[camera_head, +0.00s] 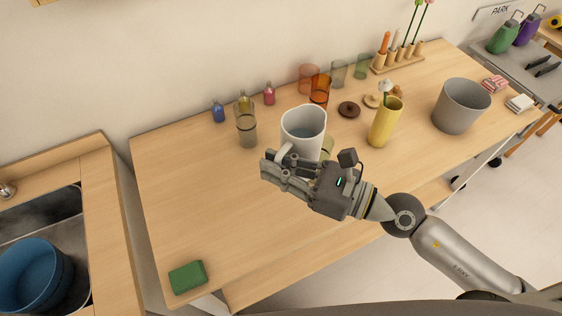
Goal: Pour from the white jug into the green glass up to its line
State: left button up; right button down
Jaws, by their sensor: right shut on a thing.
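The white jug (304,122) stands out near the middle of the head view, its opening up, with bluish liquid inside. My right gripper (273,165) is shut on the white jug at its handle side, in front of it. The jug looks near upright; I cannot tell whether it touches the table. A green-tinted glass (363,66) stands at the back by the wall. A yellowish-green thing (327,148) shows just right of the jug, mostly hidden by the jug and my gripper; I cannot tell if it is a glass. My left gripper is out of view.
A grey-olive glass (247,131) stands left of the jug. Small bottles (218,112) and orange glasses (319,90) line the back. A yellow vase (384,122) and grey bin (461,106) stand right. A green sponge (187,277) lies front left; the table's left half is mostly clear.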

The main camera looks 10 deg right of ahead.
aim_at(307, 140)
jog(key=shift+w+r, duration=0.2)
jog(key=shift+w+d+r+m, duration=0.15)
jog(key=shift+d+m, duration=0.05)
jog(key=shift+m, duration=0.1)
jog(key=shift+w+d+r, duration=0.2)
jog(key=shift+d, duration=0.05)
jog(key=shift+w+d+r+m, duration=0.3)
jog(key=shift+w+d+m, duration=0.1)
jog(key=shift+m, duration=0.2)
jog(key=shift+w+d+r+m+y, duration=0.25)
jog(key=shift+w+r+m+y, duration=0.05)
jog(key=shift+r+m, duration=0.1)
jog(key=shift+w+d+r, duration=0.15)
jog(key=r+m, duration=0.1)
jog(key=r+m+t+p, duration=0.1)
jog(key=m, duration=0.1)
jog(key=shift+w+d, duration=0.1)
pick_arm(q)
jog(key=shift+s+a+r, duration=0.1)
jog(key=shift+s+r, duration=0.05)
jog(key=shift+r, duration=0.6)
pick_arm(e)
jog(key=m, duration=0.2)
jog(key=shift+w+d+r+m, duration=0.15)
jog(key=shift+w+r+m, duration=0.05)
jog(key=shift+m, duration=0.1)
